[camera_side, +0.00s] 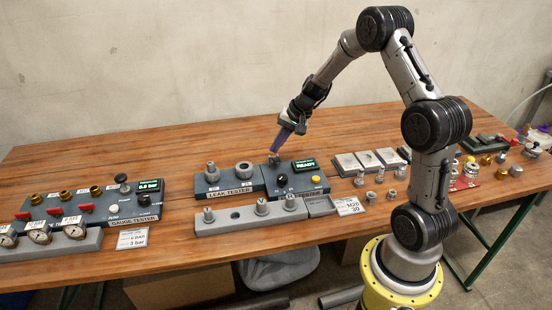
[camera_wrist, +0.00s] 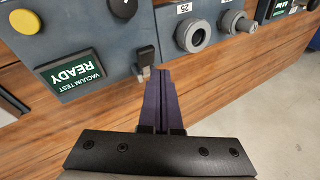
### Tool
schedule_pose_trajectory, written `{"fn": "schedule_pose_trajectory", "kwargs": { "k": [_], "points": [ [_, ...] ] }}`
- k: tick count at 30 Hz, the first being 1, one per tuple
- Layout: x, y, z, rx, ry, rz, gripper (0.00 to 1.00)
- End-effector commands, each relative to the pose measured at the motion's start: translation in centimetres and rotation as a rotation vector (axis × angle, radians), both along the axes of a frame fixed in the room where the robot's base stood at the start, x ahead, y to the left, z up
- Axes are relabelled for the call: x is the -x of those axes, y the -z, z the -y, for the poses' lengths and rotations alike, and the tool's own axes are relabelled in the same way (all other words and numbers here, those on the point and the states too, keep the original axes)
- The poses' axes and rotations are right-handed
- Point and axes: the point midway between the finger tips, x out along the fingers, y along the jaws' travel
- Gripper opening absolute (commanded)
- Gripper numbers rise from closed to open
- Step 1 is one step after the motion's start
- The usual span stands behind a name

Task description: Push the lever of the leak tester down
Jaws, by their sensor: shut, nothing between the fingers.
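The leak tester (camera_side: 262,195) is a blue-grey box near the middle of the table, with a lit display (camera_side: 304,164) that reads READY. Its lever (camera_side: 274,160) is small and dark, at the back of the panel above the black knob (camera_side: 282,180). In the wrist view the lever (camera_wrist: 147,56) has a black end and stands at the panel's edge, just left of my fingertips. My gripper (camera_side: 276,149) is shut and empty, with its purple fingers (camera_wrist: 160,76) pointing down close to the lever. Whether they touch it I cannot tell.
A grey block with several fittings (camera_side: 236,218) lies in front of the tester. The gauge tester (camera_side: 130,211) stands to the left. Grey plates (camera_side: 347,164) and loose fittings lie to the right. The wood behind the tester is clear.

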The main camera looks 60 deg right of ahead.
Motion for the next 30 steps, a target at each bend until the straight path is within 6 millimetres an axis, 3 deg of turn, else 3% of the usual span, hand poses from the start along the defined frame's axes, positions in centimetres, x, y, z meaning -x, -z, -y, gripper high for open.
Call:
{"fn": "schedule_pose_trajectory", "kwargs": {
  "k": [30],
  "points": [
    [0.29, 0.73, -0.28, 0.0, 0.0, -0.001, 0.0]
  ]
}}
